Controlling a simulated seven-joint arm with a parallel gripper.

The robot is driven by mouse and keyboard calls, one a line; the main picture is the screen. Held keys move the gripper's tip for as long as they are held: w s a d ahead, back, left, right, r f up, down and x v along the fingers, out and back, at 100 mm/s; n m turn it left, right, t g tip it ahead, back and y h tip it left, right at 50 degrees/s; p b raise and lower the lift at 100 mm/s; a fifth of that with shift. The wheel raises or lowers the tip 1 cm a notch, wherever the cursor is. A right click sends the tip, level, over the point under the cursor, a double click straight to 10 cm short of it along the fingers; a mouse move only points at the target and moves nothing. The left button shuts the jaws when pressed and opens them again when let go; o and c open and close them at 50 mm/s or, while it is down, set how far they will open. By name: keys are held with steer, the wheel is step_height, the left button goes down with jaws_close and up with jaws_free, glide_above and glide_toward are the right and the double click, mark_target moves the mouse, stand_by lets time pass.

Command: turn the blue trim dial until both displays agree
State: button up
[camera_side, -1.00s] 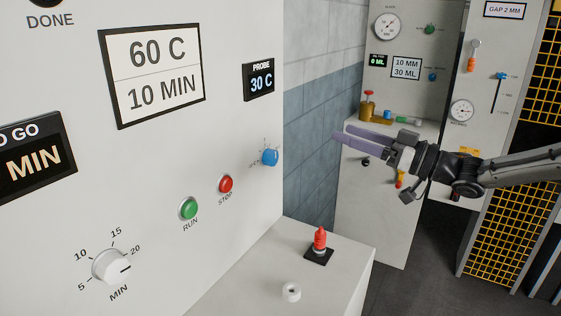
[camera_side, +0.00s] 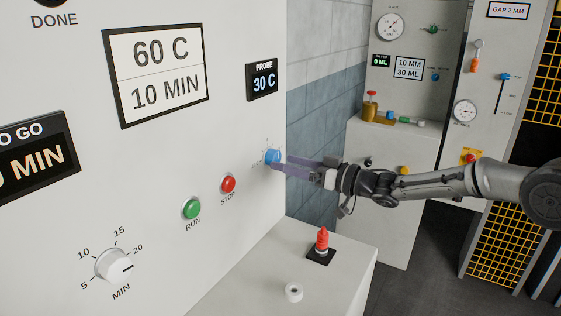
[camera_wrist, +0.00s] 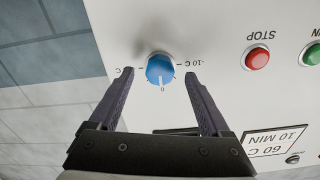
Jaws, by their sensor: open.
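The blue trim dial (camera_side: 272,157) is on the white panel, right of the red STOP button. In the wrist view the dial (camera_wrist: 160,69) sits between the tips of my gripper (camera_wrist: 159,74), which is open, one finger on each side. In the side view my gripper (camera_side: 285,163) reaches the dial from the right. The PROBE display (camera_side: 262,82) reads 30 C. No second temperature display with a reading is visible.
A framed card (camera_side: 155,71) reads 60 C, 10 MIN. A green RUN button (camera_side: 191,208), red STOP button (camera_side: 228,184) and white MIN knob (camera_side: 115,265) are nearby. A red-topped piece (camera_side: 322,240) and white ring (camera_side: 293,292) are on the ledge below.

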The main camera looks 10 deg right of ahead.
steer(key=shift+x, duration=1.45)
jaws_close()
